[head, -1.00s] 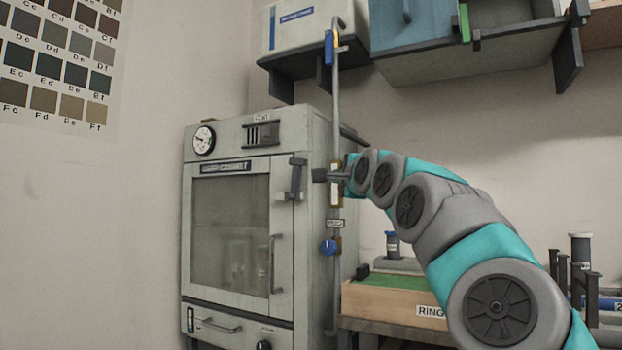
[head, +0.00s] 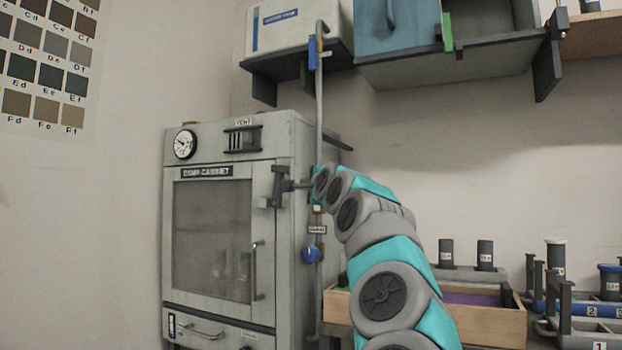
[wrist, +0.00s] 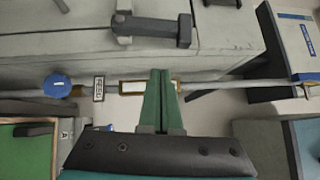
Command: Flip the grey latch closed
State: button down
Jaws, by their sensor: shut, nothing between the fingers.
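The grey latch (head: 279,186) is a dark bar on the front right edge of the grey cabinet, standing roughly upright in the head view. In the wrist view the latch (wrist: 150,28) lies near the top, a bar with a thicker block at its right end. My gripper (wrist: 160,72) shows there as two green fingers, shut together and empty, pointing up towards the latch. A small gap shows between fingertips and bar in that view. In the head view the fingertips are just right of the latch, and whether they touch it is unclear.
A vertical pipe with a blue knob (head: 311,255) runs beside the cabinet (head: 295,150), close to my wrist. The cabinet door has a glass window and a handle (head: 257,270). Shelves (head: 450,65) hang above. A wooden tray (head: 480,325) and racks stand at the right.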

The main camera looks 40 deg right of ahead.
aim_at(278, 187)
jog(key=shift+w+a+r+p, duration=0.1)
jog(key=shift+w+a+p, duration=0.1)
jog(key=shift+w, duration=0.6)
jog(key=shift+w+a+r+p, duration=0.1)
jog(key=shift+w+a+p, duration=0.1)
jog(key=shift+w, duration=0.6)
jog(key=shift+w+a+r+p, duration=0.1)
jog(key=shift+w+a+p, duration=0.1)
jog(key=shift+w, duration=0.6)
jog(key=shift+s, duration=0.15)
